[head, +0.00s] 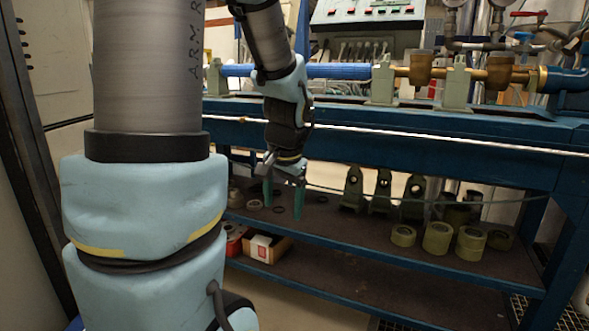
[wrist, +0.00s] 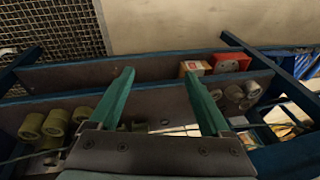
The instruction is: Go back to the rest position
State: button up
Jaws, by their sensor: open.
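My gripper (head: 284,190) points down in front of the blue bench, at the height of the gap between the bench top and its shelf. In the wrist view my gripper (wrist: 165,95) shows two green fingers spread wide apart, with nothing between them. My arm comes down from the top of the head view and bends at the light blue joints. Part of the bench behind the arm is hidden.
The blue bench (head: 400,135) carries pipework and a control panel (head: 368,12). Its lower shelf (head: 340,235) holds several yellowish cylinders (head: 437,238) and green brackets (head: 353,190). A red-and-white box (head: 262,247) sits lower left. Floor shows in front.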

jog(key=s+a+f+n+g+h+b, duration=0.1)
jog(key=s+a+f+n+b, duration=0.3)
jog(key=s+f, duration=0.4)
notch_tip(320, 180, up, 30)
jog(key=n+p, duration=0.1)
jog(key=p, duration=3)
